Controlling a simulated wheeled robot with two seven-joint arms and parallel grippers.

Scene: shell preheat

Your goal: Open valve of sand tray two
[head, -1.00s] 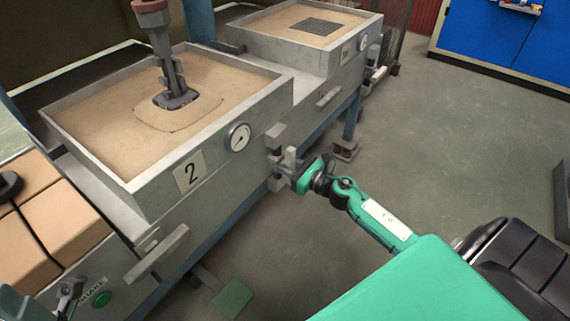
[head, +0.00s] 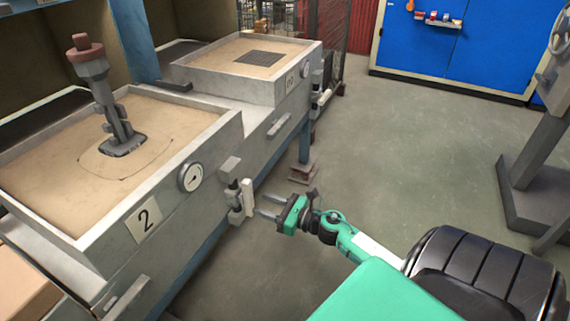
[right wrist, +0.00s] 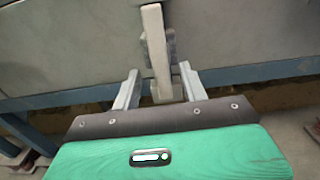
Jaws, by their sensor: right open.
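Sand tray two (head: 190,150) is a grey box of sand at the left of the head view, with a "2" plate (head: 143,219) and a round gauge (head: 191,177) on its front. The valve (head: 234,199) sits on the front right of the tray, with a pale upright lever handle (head: 248,196). My right gripper (head: 263,206) is open and empty, just right of the handle and apart from it, fingers pointing at it. In the right wrist view the handle (right wrist: 154,45) stands upright between and beyond the two spread fingers (right wrist: 159,72). My left gripper is out of view.
A burner-like tool (head: 103,90) stands in tray two's sand. A second sand tray (head: 292,65) with a dark grate is behind it. A blue cabinet (head: 470,50) and a grey stand (head: 540,150) are at right. The floor (head: 400,140) between is clear.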

